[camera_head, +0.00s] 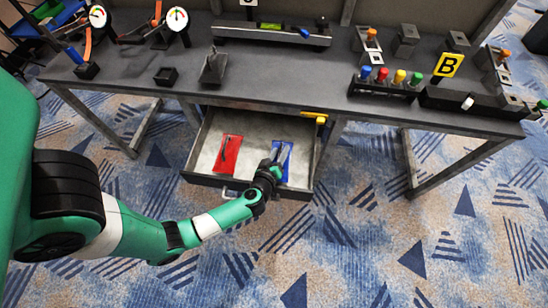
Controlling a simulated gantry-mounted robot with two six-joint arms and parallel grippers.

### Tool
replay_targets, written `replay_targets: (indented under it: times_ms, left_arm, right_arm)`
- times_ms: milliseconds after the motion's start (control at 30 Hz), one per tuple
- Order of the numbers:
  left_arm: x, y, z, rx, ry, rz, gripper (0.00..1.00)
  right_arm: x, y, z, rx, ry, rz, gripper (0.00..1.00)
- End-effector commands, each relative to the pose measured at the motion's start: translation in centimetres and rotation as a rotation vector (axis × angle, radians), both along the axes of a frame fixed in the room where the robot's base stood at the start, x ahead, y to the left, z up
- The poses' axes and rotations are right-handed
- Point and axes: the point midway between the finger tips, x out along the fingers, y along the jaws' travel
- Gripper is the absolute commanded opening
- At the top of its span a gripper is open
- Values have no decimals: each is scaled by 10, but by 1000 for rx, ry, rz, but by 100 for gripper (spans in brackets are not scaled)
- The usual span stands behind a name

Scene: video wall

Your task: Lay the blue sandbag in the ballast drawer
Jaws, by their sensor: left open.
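The ballast drawer (206,183) is pulled out below the grey table. The blue sandbag (288,166) lies in its right part, partly hidden by my left gripper. A red sandbag (229,153) lies in the left part, with a dark strip on it. My left gripper (279,157) is open, at the blue sandbag over the front right of the drawer. Whether its fingers touch the bag cannot be told. My right gripper is not in view.
The grey table (320,90) stands above the drawer, with its edge close behind. A yellow piece (314,115) sits at the drawer's back right corner. A rack of coloured knobs (390,88) and a yellow "B" sign (448,65) are on the table. The patterned carpet in front is clear.

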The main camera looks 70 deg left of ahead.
Motion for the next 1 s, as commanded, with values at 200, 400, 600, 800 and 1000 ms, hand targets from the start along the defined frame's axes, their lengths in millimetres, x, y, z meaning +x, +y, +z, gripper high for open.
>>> replay_targets:
  times_ms: [200, 400, 600, 800, 1000]
  left_arm:
    - [-31, -39, 25, 2, 3, -10, 46]
    - [-56, -69, 36, 1, 1, -8, 46]
    - [-66, -80, 38, 2, 0, -3, 46]
    - [-67, -80, 37, 1, -1, 0, 46]
    - [-65, -80, 38, 2, -6, -3, 46]
  right_arm:
    - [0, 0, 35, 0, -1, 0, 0]
    - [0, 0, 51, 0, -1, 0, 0]
    - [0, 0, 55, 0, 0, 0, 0]
    - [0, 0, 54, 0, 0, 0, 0]
    - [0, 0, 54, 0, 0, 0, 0]
